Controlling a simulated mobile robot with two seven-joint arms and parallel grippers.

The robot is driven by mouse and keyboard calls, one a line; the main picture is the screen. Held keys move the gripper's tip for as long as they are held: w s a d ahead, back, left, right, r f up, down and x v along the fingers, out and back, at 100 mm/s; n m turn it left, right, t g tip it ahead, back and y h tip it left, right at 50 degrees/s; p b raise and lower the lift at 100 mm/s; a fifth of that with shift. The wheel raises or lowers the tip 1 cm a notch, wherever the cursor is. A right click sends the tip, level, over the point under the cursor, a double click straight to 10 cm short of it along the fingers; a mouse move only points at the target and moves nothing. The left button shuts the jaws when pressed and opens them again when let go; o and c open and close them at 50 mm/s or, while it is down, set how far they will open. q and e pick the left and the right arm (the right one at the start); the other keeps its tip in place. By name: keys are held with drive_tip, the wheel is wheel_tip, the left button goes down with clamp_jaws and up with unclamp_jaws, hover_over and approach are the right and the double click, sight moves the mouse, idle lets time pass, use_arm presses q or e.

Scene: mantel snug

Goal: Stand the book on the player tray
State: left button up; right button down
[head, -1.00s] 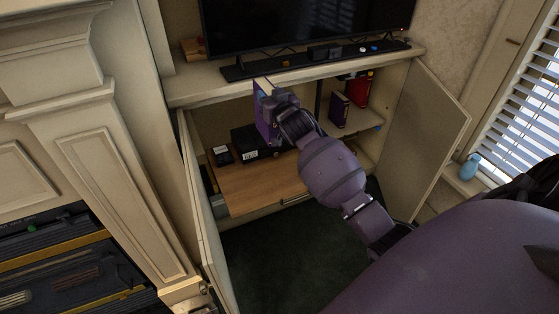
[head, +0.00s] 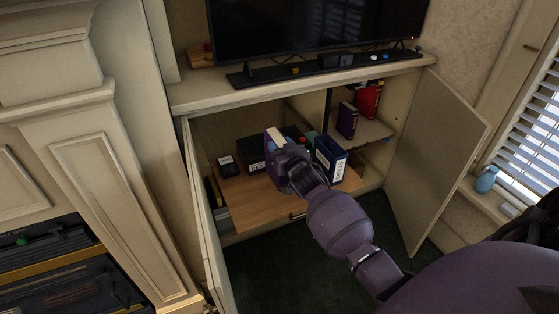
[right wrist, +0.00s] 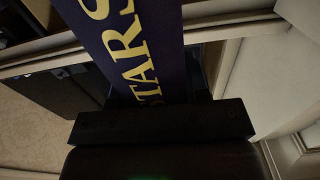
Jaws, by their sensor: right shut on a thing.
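The book in my right gripper (head: 284,158) is purple with pale page edges. Its cover (head: 269,158) shows upright in the head view, over the wooden pull-out tray (head: 252,204) in the open cabinet. In the right wrist view the book's dark spine (right wrist: 135,45) fills the top middle, with yellow letters reading "STARS". The gripper is shut on it. The gripper hides the book's lower part, so I cannot tell whether it touches the tray. My left gripper is not in view.
A black box (head: 248,152) and a small dark box (head: 228,166) stand on the tray's left and back. A blue box with a white label (head: 330,158) stands to the right. Red and purple books (head: 368,101) stand on the right shelf. Open doors (head: 436,160) flank the cabinet.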

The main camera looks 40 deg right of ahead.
wheel_tip(320, 180, down, 5)
drive_tip(key=shift+r+b, duration=0.1)
drive_tip(key=shift+b, duration=0.6)
drive_tip(key=c, duration=1.1)
unclamp_jaws()
drive_tip(key=shift+f, duration=0.25)
drive_tip(key=o, duration=0.5)
